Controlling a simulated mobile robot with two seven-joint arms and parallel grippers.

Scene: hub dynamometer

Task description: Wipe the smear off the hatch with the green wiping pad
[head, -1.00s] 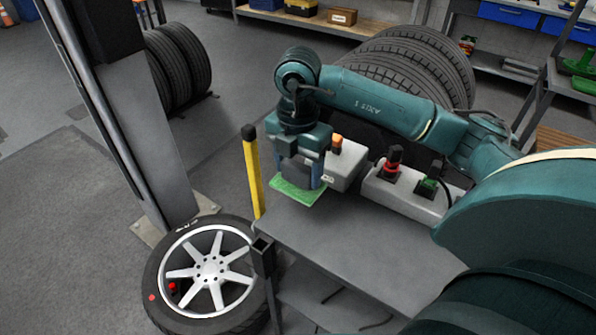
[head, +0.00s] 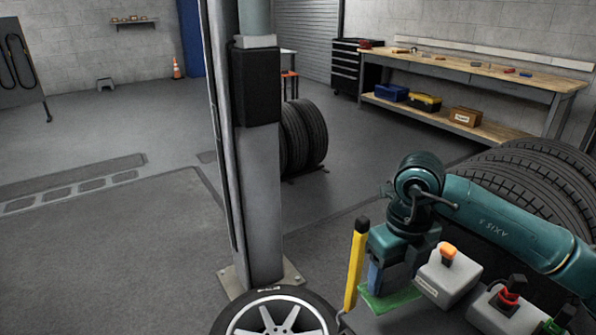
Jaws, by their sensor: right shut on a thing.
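The green wiping pad (head: 392,300) is a thin flat piece at the lower right. My right gripper (head: 377,279) is shut on it from above, with its fingers partly hidden behind the yellow post and grey box. The pad is held about level near the table's edge; I cannot tell whether it touches anything. I cannot make out the hatch or its smear in this view. My left gripper is not in view.
A yellow post (head: 356,265) and a grey box with an orange button (head: 447,272) stand close to my right gripper. A grey pillar (head: 257,190) rises behind a wheel (head: 230,318). Stacked tyres (head: 530,180) are at right. The left floor is open.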

